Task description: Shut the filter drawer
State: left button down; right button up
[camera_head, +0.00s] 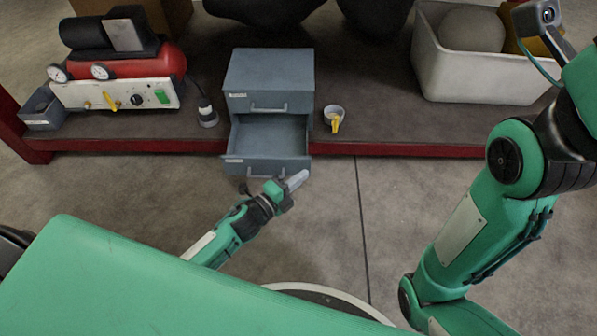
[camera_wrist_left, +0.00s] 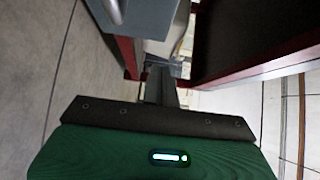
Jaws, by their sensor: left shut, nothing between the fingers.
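The grey-blue two-drawer cabinet (camera_head: 270,72) stands on the low dark shelf. Its upper drawer is closed. The lower drawer (camera_head: 265,165) is pulled out toward me past the shelf's front edge, and its inside looks empty. My left gripper (camera_head: 297,181) is shut and empty, just in front of and below the right end of that drawer's front; I cannot tell whether they touch. In the left wrist view the shut fingers (camera_wrist_left: 161,84) point ahead, and a drawer front with a handle (camera_wrist_left: 115,10) shows at upper left. My right gripper is out of view.
A red compressor (camera_head: 125,75) and a small open bin (camera_head: 42,108) stand left on the shelf. A round cup with a yellow part (camera_head: 334,117) sits right of the cabinet. A white crate (camera_head: 475,70) stands farther right.

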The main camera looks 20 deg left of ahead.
aim_at(309, 160)
pick_arm(q)
jog(key=shift+w+a+b, duration=0.3)
jog(key=shift+w, duration=0.55)
jog(key=shift+w+a+b, duration=0.3)
jog(key=shift+w, duration=0.5)
jog(key=w+a, duration=0.1)
jog(key=w, duration=0.3)
jog(key=w+a, duration=0.1)
jog(key=w, duration=0.4)
jog(key=w+a, duration=0.2)
jog(key=w, duration=0.2)
jog(key=shift+w, duration=0.15)
jog(key=shift+d, duration=0.1)
